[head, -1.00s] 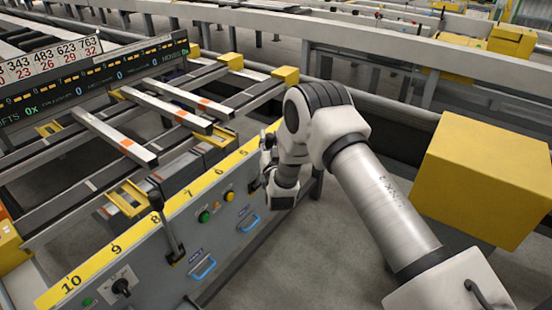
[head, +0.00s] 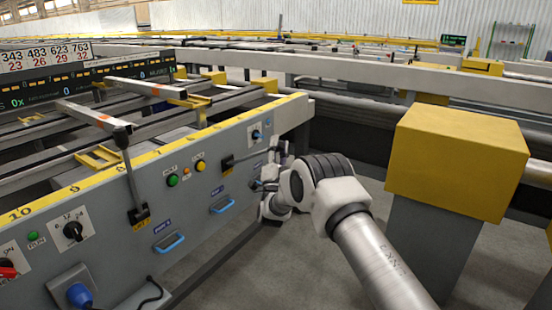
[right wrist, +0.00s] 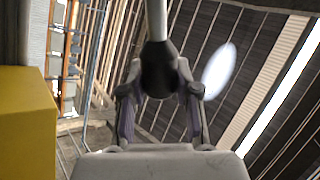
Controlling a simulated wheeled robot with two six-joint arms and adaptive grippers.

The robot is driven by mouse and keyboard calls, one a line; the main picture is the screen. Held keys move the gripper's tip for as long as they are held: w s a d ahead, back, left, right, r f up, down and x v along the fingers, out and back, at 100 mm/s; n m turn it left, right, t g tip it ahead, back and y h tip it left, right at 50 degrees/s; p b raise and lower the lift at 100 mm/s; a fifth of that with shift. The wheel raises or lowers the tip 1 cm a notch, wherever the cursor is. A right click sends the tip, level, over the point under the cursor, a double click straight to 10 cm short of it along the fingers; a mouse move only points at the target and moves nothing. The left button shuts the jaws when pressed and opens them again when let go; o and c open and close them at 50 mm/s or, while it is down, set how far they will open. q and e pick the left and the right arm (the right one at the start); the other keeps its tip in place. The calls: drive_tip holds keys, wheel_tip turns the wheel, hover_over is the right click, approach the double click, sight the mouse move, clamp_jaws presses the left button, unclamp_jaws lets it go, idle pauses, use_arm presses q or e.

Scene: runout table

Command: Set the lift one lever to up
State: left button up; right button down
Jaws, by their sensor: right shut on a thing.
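The grey control panel (head: 195,215) carries levers. One lever (head: 248,157) has its dark base on the panel right of the green and yellow buttons, and its stem runs right towards my right gripper (head: 276,155). In the right wrist view, the fingers are shut on a black knob (right wrist: 158,70) with a pale stem beyond it. The gripper's arm partly hides this in the head view, and I cannot read this lever's label. A second lever (head: 130,180), further left, stands up with its black knob at the top, apart from the gripper. My left gripper is out of view.
Blue handles (head: 222,205) and a rotary switch (head: 73,231) stick out of the panel. A yellow block (head: 455,160) on a grey post stands right of my arm. Grey floor is open between panel and post.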

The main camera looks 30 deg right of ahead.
drive_tip(key=shift+s+d+f+m+g+h+b, duration=0.1)
drive_tip(key=shift+s+f+m+g+h+b, duration=0.1)
drive_tip(key=shift+f+m+h+b, duration=0.15)
drive_tip(key=shift+s+d+f+m+g+h+b, duration=0.15)
drive_tip(key=shift+f+m+h+b, duration=0.1)
drive_tip(key=shift+f+m+b, duration=0.15)
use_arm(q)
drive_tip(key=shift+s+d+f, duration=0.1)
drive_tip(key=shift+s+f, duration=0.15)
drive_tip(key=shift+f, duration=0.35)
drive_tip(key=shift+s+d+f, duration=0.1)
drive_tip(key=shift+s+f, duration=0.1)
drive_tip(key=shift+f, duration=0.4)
use_arm(e)
drive_tip(key=shift+a, duration=0.1)
drive_tip(key=c, duration=0.8)
unclamp_jaws()
drive_tip(key=v, duration=1.2)
